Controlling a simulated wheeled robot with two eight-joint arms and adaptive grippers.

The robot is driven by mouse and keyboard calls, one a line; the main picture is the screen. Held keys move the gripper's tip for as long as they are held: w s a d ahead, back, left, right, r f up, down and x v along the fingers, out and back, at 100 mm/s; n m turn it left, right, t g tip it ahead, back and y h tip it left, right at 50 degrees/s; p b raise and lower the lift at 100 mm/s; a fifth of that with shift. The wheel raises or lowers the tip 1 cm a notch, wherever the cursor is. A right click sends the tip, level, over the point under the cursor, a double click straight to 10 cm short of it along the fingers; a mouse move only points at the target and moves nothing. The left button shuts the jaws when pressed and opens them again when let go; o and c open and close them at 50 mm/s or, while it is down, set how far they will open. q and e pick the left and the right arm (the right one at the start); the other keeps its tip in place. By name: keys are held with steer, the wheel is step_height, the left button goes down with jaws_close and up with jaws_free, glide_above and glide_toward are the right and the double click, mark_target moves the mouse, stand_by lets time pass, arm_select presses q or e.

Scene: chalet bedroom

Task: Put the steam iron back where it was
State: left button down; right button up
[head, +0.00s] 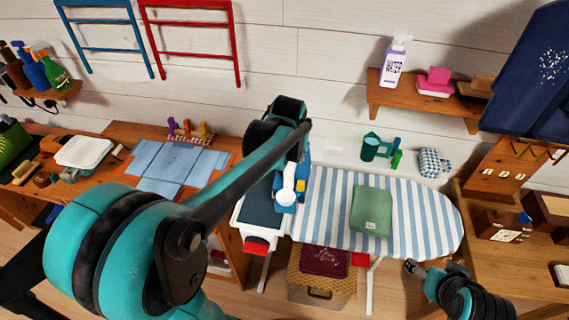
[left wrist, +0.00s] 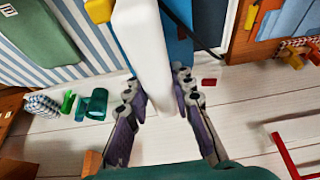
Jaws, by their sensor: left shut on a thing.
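The steam iron (head: 287,197), blue and white with a small yellow patch, is at the left end of the striped ironing board (head: 425,222), beside the dark rest pad (head: 262,219). I cannot tell whether it touches the surface. My left gripper (head: 296,158) is above it, partly hidden by my own arm. In the left wrist view my left gripper (left wrist: 160,98) has its two fingers on either side of the iron's white and blue body (left wrist: 143,45), shut on it. My right gripper (head: 412,267) is low, near the board's right front; its fingers are too small to read.
A green folded cloth (head: 372,212) lies mid-board. A basket (head: 320,285) stands below. Blue cloth pieces (head: 175,165) lie on the left desk. A wall shelf (head: 425,100) holds a white bottle (head: 394,62). A green cup (head: 372,147) is behind the board.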

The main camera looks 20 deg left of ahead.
arm_select(q)
steer(key=s+a+f+b, duration=0.3)
steer(key=a+f+b, duration=0.1)
steer(key=a+f, duration=0.4)
steer(key=shift+s+a+f, duration=0.2)
steer(key=shift+f, duration=0.6)
steer(key=c, duration=1.3)
jaws_free()
